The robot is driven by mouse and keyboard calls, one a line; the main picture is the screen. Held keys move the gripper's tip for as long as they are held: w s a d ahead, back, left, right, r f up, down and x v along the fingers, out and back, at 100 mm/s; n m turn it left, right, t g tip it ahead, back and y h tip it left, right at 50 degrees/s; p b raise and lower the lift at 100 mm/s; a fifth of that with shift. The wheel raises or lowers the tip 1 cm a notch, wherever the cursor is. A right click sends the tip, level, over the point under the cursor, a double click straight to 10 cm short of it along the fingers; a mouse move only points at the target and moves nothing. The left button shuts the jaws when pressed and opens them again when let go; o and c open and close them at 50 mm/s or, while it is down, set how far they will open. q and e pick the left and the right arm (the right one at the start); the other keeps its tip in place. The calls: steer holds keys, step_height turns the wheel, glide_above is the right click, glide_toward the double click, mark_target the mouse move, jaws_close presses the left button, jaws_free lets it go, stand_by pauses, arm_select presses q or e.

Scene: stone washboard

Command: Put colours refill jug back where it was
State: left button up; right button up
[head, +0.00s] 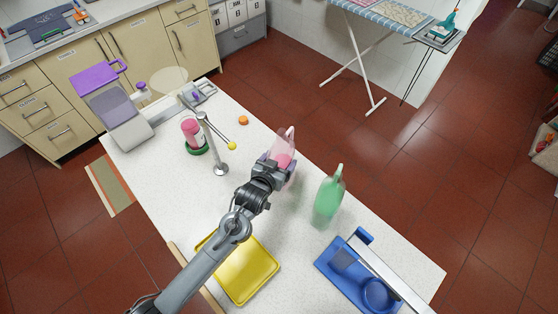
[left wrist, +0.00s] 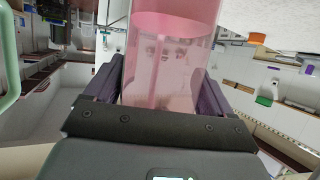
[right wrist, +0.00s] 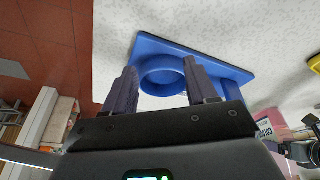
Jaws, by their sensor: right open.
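A translucent pink jug (head: 284,143) stands out near the middle of the white counter in the head view. My left gripper (head: 275,168) has its fingers on either side of it; the left wrist view shows the jug (left wrist: 170,60) filling the space between the dark fingers. I cannot tell whether the jug touches the counter. A green jug (head: 328,197) stands to its right, and a green handle (left wrist: 8,60) shows at the left wrist view's edge. My right gripper (right wrist: 160,74) is open and empty, with a blue tray (right wrist: 225,70) and its round holder beyond the fingertips.
The blue tray (head: 338,272) lies at the counter's near right end. A yellow tray (head: 250,272) lies under my left arm. A tap (head: 219,168), a pink-and-green container (head: 193,137) and a purple-lidded dispenser (head: 112,100) stand to the left. Clear counter surrounds the green jug.

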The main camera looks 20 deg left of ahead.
arm_select(q)
steer(key=shift+o, duration=1.1)
steer(key=shift+r, duration=0.2)
steer(key=v, duration=1.2)
arm_select(e)
steer(key=shift+r, duration=0.25)
arm_select(q)
steer(key=s+f+g, duration=0.1)
steer(key=s, duration=0.2)
steer(key=s+f+g, duration=0.2)
steer(key=s, duration=0.1)
steer(key=s+a+f+g, duration=0.1)
steer(key=s+f+g, duration=0.1)
steer(key=s, duration=0.2)
steer(key=shift+f+m, duration=0.15)
steer(key=shift+m, duration=0.25)
steer(key=s+a+g, duration=0.1)
steer(key=s, duration=0.3)
steer(key=s+f+g, duration=0.1)
steer(key=s+g, duration=0.1)
steer(key=s, duration=0.2)
steer(key=s+a+g, duration=0.1)
steer(key=s+g, duration=0.1)
steer(key=s, duration=0.1)
steer(key=shift+s+a+f+m, duration=0.3)
steer(key=shift+s+f+m, duration=0.05)
steer(key=shift+s+m, duration=0.05)
steer(key=shift+s, duration=0.1)
arm_select(e)
steer(key=shift+s, duration=0.1)
